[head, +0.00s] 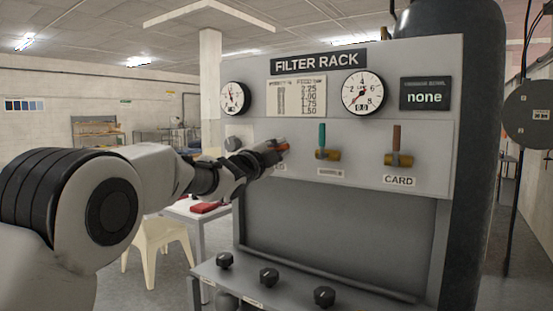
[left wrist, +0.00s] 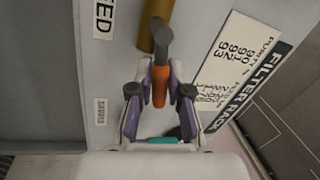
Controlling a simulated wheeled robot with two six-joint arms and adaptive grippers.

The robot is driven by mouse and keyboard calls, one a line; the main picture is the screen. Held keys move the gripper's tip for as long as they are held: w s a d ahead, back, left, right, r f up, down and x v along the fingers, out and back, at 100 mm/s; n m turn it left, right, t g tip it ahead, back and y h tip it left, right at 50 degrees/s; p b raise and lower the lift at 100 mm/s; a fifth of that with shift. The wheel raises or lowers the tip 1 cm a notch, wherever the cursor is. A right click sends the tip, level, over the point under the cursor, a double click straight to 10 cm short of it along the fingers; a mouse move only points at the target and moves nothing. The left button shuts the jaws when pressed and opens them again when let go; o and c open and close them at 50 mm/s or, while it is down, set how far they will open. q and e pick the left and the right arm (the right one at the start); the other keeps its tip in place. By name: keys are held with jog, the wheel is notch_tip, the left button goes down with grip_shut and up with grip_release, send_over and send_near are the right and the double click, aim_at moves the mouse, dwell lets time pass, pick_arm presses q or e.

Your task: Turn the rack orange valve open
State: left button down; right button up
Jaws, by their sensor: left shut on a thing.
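The rack's orange valve handle (head: 284,147) is the leftmost of the three valve handles on the FILTER RACK panel. It lies sideways, pointing right toward the teal valve. In the left wrist view the orange handle (left wrist: 160,86) sits between my fingers, with its grey lever joined to a brass valve body (left wrist: 155,24). My left gripper (head: 274,152) is shut on this handle, with its fingers on either side; they also show in the left wrist view (left wrist: 160,95). The gripper hides most of this valve in the head view. My right gripper is not in view.
The teal handle (head: 322,136) and the brown handle (head: 397,138) stand upright to the right. Gauges (head: 362,92) are above. Black knobs (head: 269,277) sit on the lower ledge. A dark tank (head: 480,150) stands behind the rack. A chair (head: 160,246) is at the left.

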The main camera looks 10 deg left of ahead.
pick_arm(q)
jog(key=shift+d+f+m+h+b, duration=0.1)
jog(key=shift+f+m+h+b, duration=0.3)
jog(key=shift+m, duration=0.5)
jog(key=shift+f+m+h+b, duration=0.1)
jog(key=shift+f+m+b, duration=0.15)
jog(key=shift+m+b, duration=0.5)
jog(key=shift+m, duration=0.25)
jog(key=c, duration=1.1)
grip_release()
jog(key=v, duration=1.2)
jog(key=shift+r, duration=0.15)
